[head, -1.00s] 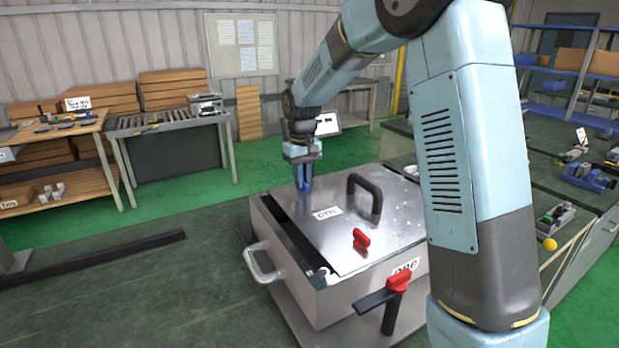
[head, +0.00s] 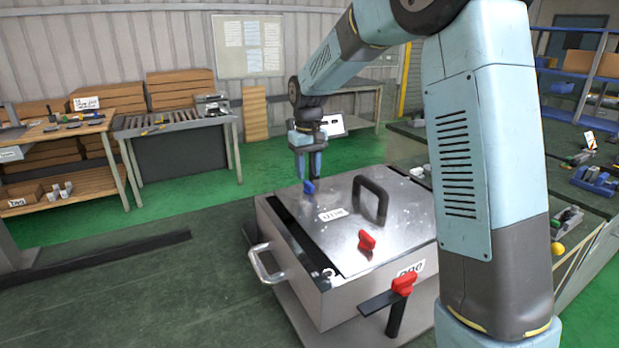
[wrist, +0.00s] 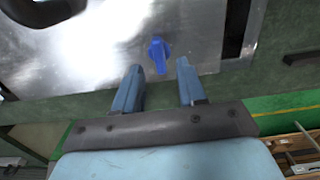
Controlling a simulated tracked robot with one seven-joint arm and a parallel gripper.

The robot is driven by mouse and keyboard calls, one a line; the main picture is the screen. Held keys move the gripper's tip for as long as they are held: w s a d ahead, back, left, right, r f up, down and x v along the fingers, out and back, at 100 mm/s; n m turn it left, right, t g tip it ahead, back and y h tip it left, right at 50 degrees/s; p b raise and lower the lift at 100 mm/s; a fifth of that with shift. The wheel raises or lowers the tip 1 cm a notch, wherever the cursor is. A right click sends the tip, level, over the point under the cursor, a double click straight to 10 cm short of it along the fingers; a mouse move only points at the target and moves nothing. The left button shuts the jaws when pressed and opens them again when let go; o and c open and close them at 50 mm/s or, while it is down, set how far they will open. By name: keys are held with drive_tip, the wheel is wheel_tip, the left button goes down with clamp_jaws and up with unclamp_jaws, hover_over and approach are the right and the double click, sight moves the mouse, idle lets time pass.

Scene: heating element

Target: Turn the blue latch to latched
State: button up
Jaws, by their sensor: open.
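The blue latch (head: 309,186) is a small knob on the metal lid (head: 345,240) of a box, near the lid's far left corner. In the wrist view the blue latch (wrist: 158,54) lies just beyond my fingertips, a little left of the middle between them. My gripper (head: 308,176) is open, its fingers pointing down above the latch in the head view. In the wrist view my gripper (wrist: 160,72) shows its two blue fingers apart with nothing between them.
A dark arched handle (head: 370,198) stands on the lid. A red latch (head: 366,241) sits on the lid's near part, and another red knob (head: 404,284) tops a post in front. A metal side handle (head: 264,264) sticks out at left.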

sight(308, 182)
wheel_tip(308, 182, up, 10)
drive_tip(key=shift+r, duration=0.2)
idle(0.4)
drive_tip(key=s+d+r+m+t, duration=0.1)
drive_tip(key=s+d+r, duration=0.2)
drive_tip(key=s+d, duration=0.35)
drive_tip(key=s+d+r+m+t, duration=0.1)
drive_tip(key=s+d+r+t, duration=0.15)
drive_tip(key=s, duration=0.75)
drive_tip(key=s+d+f+m+t, duration=0.1)
drive_tip(key=s+d, duration=0.3)
drive_tip(key=s, duration=0.5)
drive_tip(key=s+d+f+m+t, duration=0.1)
drive_tip(key=s+d+f, duration=0.2)
drive_tip(key=s, duration=0.6)
drive_tip(key=shift+d+f+m, duration=0.3)
drive_tip(key=shift+d+f, duration=0.05)
drive_tip(key=shift+f, duration=0.4)
